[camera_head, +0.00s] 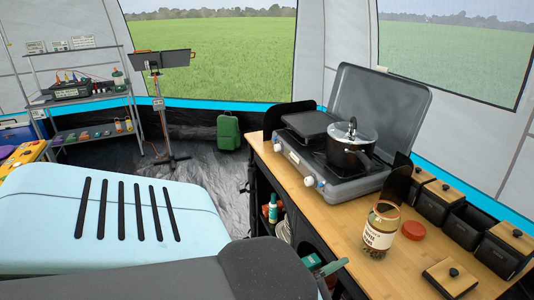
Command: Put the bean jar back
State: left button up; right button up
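The bean jar (381,230) stands upright on the wooden counter (345,215). It is clear glass with a red and white label, and dark contents show at its bottom. A round red lid (413,230) lies on the counter just right of it. A dark upright piece (397,183) overlaps the jar's top in the picture; I cannot tell what it is or whether they touch. Neither of my grippers is in view.
Several black canisters line the counter's right edge. One canister (465,225) stands open; a wooden lid with a knob (450,278) lies on the counter. A pot (350,145) sits on the stove (330,182) behind. Bare counter lies left of the jar.

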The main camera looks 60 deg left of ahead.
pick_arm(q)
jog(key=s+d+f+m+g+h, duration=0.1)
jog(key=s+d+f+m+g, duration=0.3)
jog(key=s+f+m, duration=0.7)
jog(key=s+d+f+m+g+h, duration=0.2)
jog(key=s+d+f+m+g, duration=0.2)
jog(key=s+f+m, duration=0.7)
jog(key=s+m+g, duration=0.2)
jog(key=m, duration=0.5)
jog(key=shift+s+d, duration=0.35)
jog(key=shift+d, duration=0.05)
